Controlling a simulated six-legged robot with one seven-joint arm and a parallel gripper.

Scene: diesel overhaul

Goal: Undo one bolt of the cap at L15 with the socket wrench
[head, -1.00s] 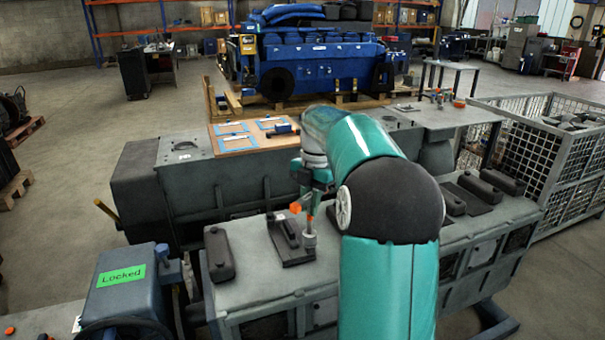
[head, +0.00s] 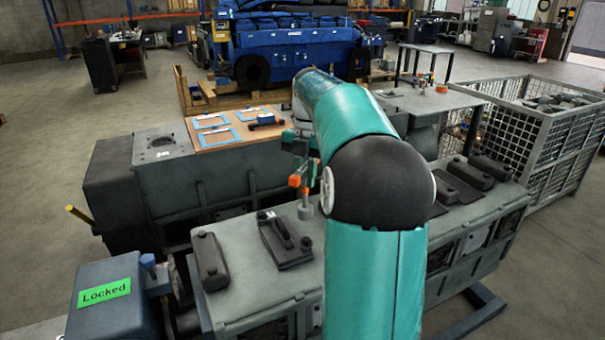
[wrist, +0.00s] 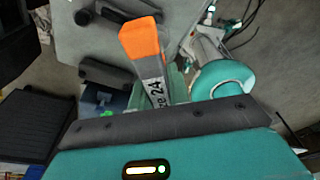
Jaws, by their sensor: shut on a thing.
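My gripper (head: 300,143) is shut on the socket wrench (head: 299,181), which has orange parts and a grey socket pointing down. In the wrist view the wrench (wrist: 143,45) shows an orange end and a label reading "24". The socket sits behind the near black cap on its dark plate (head: 285,240), and appears apart from it. Another black cap (head: 210,261) lies to the left on the same grey engine block (head: 245,292). No L15 marking is readable, and the bolts are too small to make out. My arm hides the middle of the block.
A blue box with a green "Locked" sign (head: 104,292) stands at front left. More black caps (head: 491,168) lie on the block's right end. A wooden board with blue frames (head: 225,137) is behind. A wire crate (head: 540,135) stands right.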

